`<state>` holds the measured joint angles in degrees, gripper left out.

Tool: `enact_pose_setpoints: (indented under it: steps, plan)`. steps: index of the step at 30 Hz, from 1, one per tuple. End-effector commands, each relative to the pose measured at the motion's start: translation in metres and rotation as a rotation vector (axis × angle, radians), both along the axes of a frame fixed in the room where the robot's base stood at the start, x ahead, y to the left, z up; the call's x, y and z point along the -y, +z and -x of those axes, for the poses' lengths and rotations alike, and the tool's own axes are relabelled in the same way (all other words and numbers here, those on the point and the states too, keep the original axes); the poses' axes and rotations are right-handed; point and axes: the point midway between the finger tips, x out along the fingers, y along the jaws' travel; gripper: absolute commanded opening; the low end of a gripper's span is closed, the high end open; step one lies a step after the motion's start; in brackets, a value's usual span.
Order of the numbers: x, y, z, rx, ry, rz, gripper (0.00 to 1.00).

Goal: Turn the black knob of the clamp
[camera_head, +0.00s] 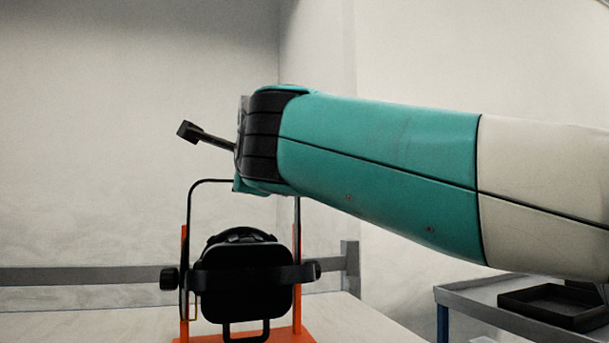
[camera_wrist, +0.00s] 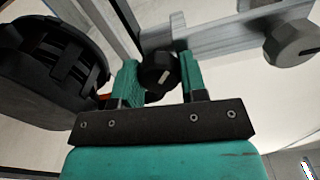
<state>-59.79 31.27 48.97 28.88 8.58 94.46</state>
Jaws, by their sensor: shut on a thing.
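The clamp's black knob (camera_wrist: 158,74) shows in the wrist view, with a pale mark on its face. My gripper (camera_wrist: 158,62) has its two teal fingers on either side of this knob and is shut on it. Grey metal parts (camera_wrist: 222,36) lie just beyond the knob.
A black par can (camera_head: 243,280) hangs in a yoke on an orange stand (camera_head: 298,333), close below my arm's end. Its side knob (camera_head: 169,279) sticks out left. The lamp body (camera_wrist: 50,70) is close left in the wrist view. A grey cart (camera_head: 455,294) stands right.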

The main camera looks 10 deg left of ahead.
Motion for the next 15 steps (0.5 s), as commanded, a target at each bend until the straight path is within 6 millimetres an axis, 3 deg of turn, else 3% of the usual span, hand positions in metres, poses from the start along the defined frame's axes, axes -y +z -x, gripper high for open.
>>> enact_pose_setpoints:
  steps: [15]
  plan:
    - [-0.0006,-0.0026,-0.0001,-0.219,-0.001,-0.357,0.16]
